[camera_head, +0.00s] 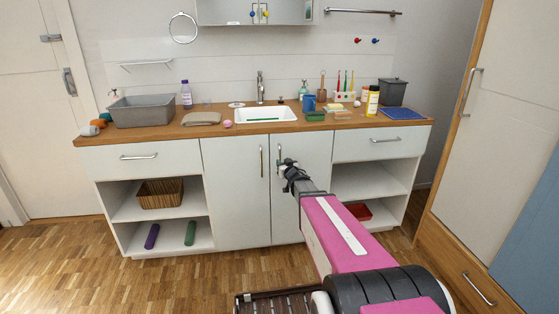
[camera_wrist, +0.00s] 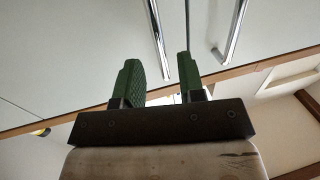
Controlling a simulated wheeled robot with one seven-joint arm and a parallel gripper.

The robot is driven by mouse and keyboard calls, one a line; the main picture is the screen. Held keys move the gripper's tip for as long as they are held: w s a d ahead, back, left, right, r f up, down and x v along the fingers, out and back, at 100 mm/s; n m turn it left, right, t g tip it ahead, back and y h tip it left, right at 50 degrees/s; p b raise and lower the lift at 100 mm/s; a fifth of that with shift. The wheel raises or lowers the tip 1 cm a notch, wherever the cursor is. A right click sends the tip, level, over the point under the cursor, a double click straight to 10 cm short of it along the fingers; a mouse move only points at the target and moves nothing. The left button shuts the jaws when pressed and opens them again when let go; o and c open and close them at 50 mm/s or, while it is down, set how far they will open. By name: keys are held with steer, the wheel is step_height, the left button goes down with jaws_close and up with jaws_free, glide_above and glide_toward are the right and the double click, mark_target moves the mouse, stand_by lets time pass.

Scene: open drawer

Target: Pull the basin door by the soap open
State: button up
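Two white basin doors sit side by side under the sink, a left door (camera_head: 232,195) and a right door (camera_head: 306,150). Each has an upright metal bar handle near the middle seam: the left handle (camera_head: 262,160) and the right handle (camera_head: 279,155). Both doors look shut. A small pink item (camera_head: 227,124), perhaps soap, lies left of the sink, and a green bottle (camera_head: 304,91) stands behind its right side. My gripper (camera_head: 286,168) is in front of the right door, close to its handle. In the wrist view its green fingers (camera_wrist: 160,82) are apart, with a handle (camera_wrist: 158,40) beyond the gap; contact is not visible.
The wooden counter (camera_head: 150,133) above carries the white sink (camera_head: 266,115), a grey tub (camera_head: 142,110) and several small items. Open shelves flank the doors. A tall cabinet (camera_head: 500,110) stands at the right. Floor in front of the left door is clear.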

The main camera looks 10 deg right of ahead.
steer(key=w, duration=0.2)
steer(key=w+a, duration=0.1)
steer(key=w, duration=0.1)
steer(key=shift+w, duration=0.4)
jaws_close()
steer(key=shift+s, duration=0.1)
